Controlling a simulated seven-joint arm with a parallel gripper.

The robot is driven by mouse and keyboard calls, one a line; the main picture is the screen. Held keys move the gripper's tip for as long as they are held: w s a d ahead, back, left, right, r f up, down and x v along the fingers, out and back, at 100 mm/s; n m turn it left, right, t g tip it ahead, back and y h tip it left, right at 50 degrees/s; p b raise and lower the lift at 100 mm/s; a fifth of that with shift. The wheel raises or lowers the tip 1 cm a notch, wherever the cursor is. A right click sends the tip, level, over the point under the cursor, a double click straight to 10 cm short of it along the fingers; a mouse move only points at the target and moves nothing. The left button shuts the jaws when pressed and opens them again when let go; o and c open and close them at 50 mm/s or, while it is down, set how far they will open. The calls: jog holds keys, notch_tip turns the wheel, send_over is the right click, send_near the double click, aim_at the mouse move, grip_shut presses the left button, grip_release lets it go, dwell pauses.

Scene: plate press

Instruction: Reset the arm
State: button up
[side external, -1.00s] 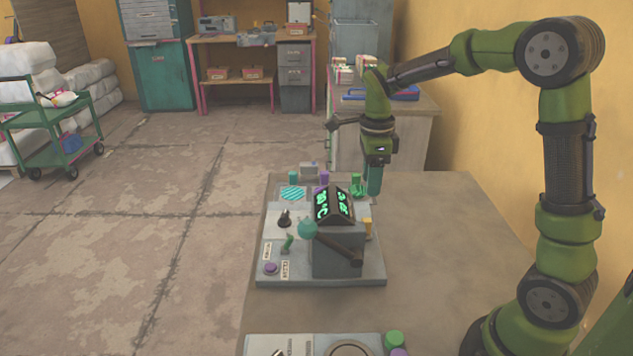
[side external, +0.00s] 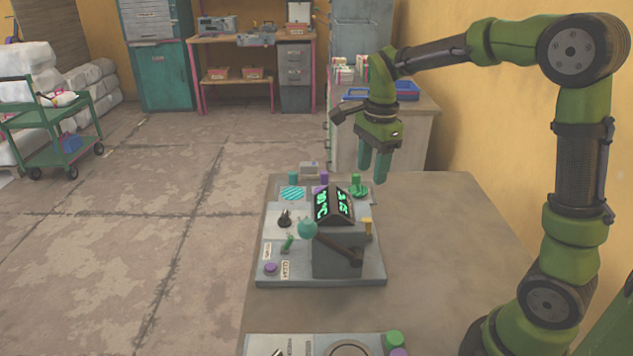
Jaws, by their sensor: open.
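My gripper (side external: 374,176) hangs in the air above the back right part of the plate press, its teal fingers pointing down. The two fingers are apart, with nothing seen between them. The plate press (side external: 336,262) stands on the table below and to the left, a grey block with a dark slanted display (side external: 333,204) lit with green characters. A dark lever with a teal ball knob (side external: 307,229) crosses its front. A teal striped plate (side external: 292,193) lies at the back left of the press base. A green piece (side external: 358,190) sits at the back right, just below my gripper.
The grey table (side external: 450,240) is clear to the right of the press. Another panel with a round ring (side external: 349,349) and a green knob (side external: 394,340) is cut off at the front edge. A cabinet with a blue tray (side external: 408,91) stands behind the table.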

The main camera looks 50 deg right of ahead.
jog(key=s+a+r+n+t+y, duration=0.1)
jog(key=s+a+r+n+t, duration=0.1)
jog(key=s+a+n, duration=0.3)
jog(key=s+a+r+n+t, duration=0.2)
jog(key=s+a+n+t, duration=0.2)
jog(key=s+n, duration=0.5)
jog(key=a+n, duration=0.2)
jog(key=n, duration=0.1)
jog(key=shift+r+n+t+y, duration=0.2)
jog(key=shift+n+t+y, duration=0.1)
jog(key=shift+t+y, duration=0.1)
jog(key=shift+s, duration=0.1)
jog(key=shift+c, duration=0.2)
